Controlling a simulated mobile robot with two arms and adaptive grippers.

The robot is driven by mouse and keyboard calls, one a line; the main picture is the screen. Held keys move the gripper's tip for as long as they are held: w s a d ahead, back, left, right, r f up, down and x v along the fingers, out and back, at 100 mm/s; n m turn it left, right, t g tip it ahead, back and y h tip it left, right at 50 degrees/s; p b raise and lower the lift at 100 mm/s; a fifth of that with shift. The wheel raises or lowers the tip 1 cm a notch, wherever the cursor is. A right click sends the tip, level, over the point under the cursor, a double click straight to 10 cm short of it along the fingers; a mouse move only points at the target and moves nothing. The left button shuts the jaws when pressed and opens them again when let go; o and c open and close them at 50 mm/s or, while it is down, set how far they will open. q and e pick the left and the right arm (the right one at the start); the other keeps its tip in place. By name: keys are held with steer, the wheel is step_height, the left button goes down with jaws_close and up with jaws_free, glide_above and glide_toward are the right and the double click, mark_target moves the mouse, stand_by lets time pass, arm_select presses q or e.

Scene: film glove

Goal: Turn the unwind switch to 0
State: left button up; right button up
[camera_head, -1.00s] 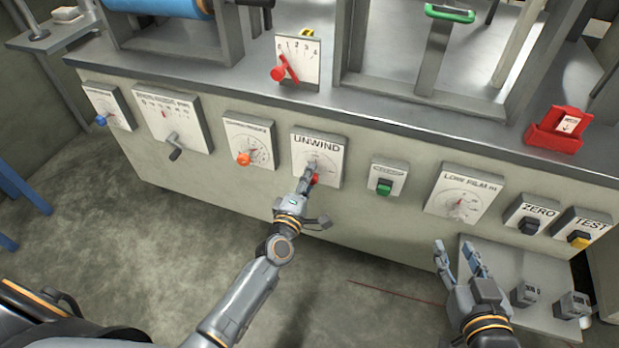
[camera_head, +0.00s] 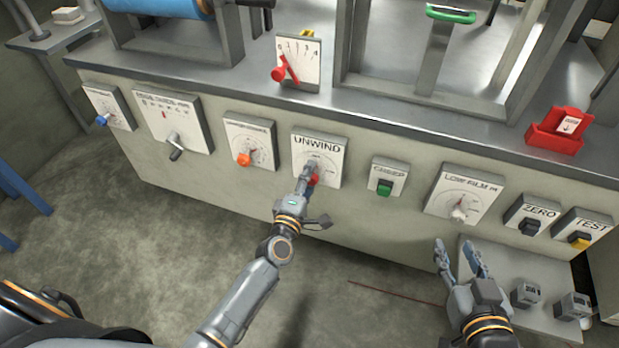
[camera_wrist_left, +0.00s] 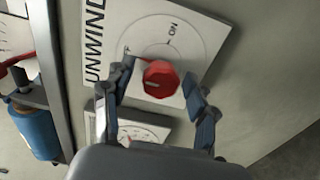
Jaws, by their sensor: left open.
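The unwind switch is a red round knob (camera_wrist_left: 161,79) on a white plate (camera_head: 328,146) marked UNWIND on the machine's front panel. In the left wrist view the plate (camera_wrist_left: 205,40) shows an ON mark; another mark is partly hidden by a finger. My left gripper (camera_wrist_left: 160,95) is open, with one finger on each side of the red knob; whether they touch it I cannot tell. In the head view the left gripper (camera_head: 307,178) covers part of the knob (camera_head: 314,181). My right gripper (camera_head: 461,258) is open and empty, low in front of the panel.
An orange knob (camera_head: 244,159) is left of the unwind plate, and a green switch (camera_head: 384,187) is right of it. A LOW FILM dial (camera_head: 462,193) lies further right. A red lever (camera_head: 285,70) and red holder (camera_head: 556,131) are on top. The floor in front is mostly clear.

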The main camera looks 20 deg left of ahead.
arm_select(q)
steer(key=s, duration=1.2)
steer(key=shift+a, duration=0.25)
